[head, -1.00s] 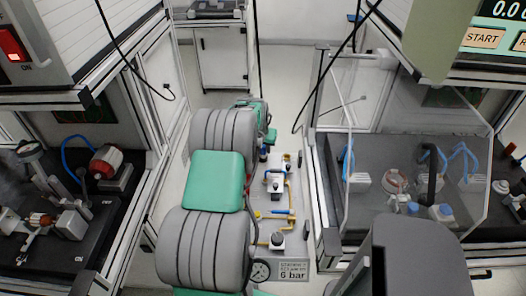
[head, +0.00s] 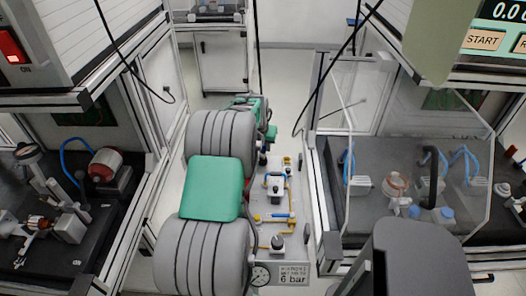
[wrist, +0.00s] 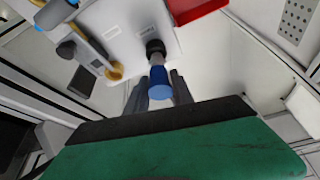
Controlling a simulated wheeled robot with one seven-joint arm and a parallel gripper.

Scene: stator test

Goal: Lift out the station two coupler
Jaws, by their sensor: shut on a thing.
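The coupler is a small blue cylinder (wrist: 160,83) in the wrist view, held between the two grey fingers of my gripper (wrist: 160,92). Its far end meets a dark round collar (wrist: 155,48) on the white station plate (wrist: 140,20). I cannot tell whether it is still seated there. In the head view the station two plate (head: 301,240) carries a 6 bar sign (head: 293,274). My grey and green arm covers its left side, and the fingers are hidden there.
In the wrist view, brass and blue fittings (wrist: 90,45) stand left of the coupler and a red tray (wrist: 195,8) lies to the upper right. In the head view, a gauge (head: 261,276) sits near the sign. Benches flank the plate, the right one behind a clear guard (head: 455,130).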

